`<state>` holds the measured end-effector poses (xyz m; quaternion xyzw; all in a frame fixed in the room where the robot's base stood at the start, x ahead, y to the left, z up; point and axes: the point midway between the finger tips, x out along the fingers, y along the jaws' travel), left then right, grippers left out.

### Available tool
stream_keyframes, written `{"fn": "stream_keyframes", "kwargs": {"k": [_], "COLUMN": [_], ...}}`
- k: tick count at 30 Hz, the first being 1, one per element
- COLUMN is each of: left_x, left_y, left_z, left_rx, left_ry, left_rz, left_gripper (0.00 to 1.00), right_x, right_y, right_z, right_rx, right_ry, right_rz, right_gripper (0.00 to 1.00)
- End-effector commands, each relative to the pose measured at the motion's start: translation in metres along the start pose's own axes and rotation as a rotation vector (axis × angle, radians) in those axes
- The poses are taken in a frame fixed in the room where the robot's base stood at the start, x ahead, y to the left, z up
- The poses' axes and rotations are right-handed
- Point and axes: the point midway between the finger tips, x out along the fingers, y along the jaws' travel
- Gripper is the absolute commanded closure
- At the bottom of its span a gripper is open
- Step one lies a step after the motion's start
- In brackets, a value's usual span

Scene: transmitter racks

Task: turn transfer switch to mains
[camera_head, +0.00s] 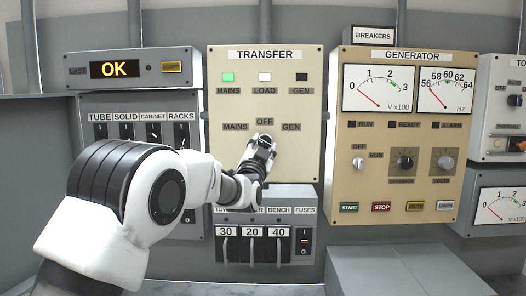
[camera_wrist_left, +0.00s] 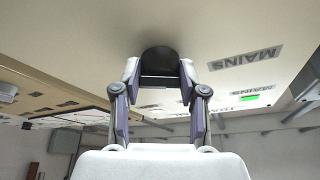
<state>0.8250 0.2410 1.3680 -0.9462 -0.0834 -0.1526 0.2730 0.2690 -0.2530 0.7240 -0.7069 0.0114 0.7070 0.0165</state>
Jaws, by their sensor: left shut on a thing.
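The beige TRANSFER panel (camera_head: 304,166) is at the centre of the head view, with MAINS on the left, OFF at the top and GEN on the right around its switch. My left gripper (camera_head: 264,141) is at the switch, just below the OFF label, and hides the knob there. In the left wrist view, my left gripper (camera_wrist_left: 158,84) has its two fingers on either side of the dark transfer switch knob (camera_wrist_left: 158,60), shut on it. I cannot tell which position the knob points to. The MAINS lamp (camera_head: 228,77) is green, the LOAD lamp (camera_head: 265,77) is white, and the GEN lamp (camera_head: 302,77) is dark. My right gripper is out of view.
The generator panel (camera_head: 340,190) with gauges and knobs stands to the right. A fuse panel (camera_head: 305,205) with several levers is just below the transfer panel. Left are an OK display (camera_head: 115,69) and a switch panel (camera_head: 195,100). A grey box (camera_head: 400,268) is at bottom right.

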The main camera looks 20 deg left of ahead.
Motion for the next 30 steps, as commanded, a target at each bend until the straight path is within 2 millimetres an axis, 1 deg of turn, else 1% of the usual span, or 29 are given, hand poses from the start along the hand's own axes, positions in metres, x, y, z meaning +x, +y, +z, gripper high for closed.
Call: {"fn": "stream_keyframes", "kwargs": {"k": [1,11,12,13,14,24,26,29,30], "left_x": [-0.001,-0.001,-0.001,-0.001,-0.001,-0.003,-0.008,-0.024,-0.034], "left_y": [0.002,0.002,0.002,0.002,0.002,0.001,0.001,0.001,0.001], "left_z": [0.003,0.003,0.003,0.003,0.003,0.001,0.001,0.001,0.001], "left_rx": [-0.003,-0.005,-0.005,-0.005,-0.005,-0.005,-0.004,-0.004,-0.003], "left_ry": [-0.005,-0.006,-0.006,-0.006,-0.006,-0.003,-0.003,-0.005,-0.005], "left_rz": [0.003,0.002,0.002,0.002,0.002,0.000,0.000,0.001,0.002], "left_gripper": [0.93,0.93,0.47,0.37,0.34,0.34,0.34,0.34,0.34], "right_x": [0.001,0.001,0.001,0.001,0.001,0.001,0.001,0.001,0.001], "right_y": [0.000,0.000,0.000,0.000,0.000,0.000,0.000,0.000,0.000], "right_z": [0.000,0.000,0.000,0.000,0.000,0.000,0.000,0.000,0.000], "right_rx": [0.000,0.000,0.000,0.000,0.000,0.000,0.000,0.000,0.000], "right_ry": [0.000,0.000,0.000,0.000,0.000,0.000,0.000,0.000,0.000], "right_rz": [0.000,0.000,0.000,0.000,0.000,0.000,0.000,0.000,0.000], "right_gripper": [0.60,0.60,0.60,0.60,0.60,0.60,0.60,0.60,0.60]}}
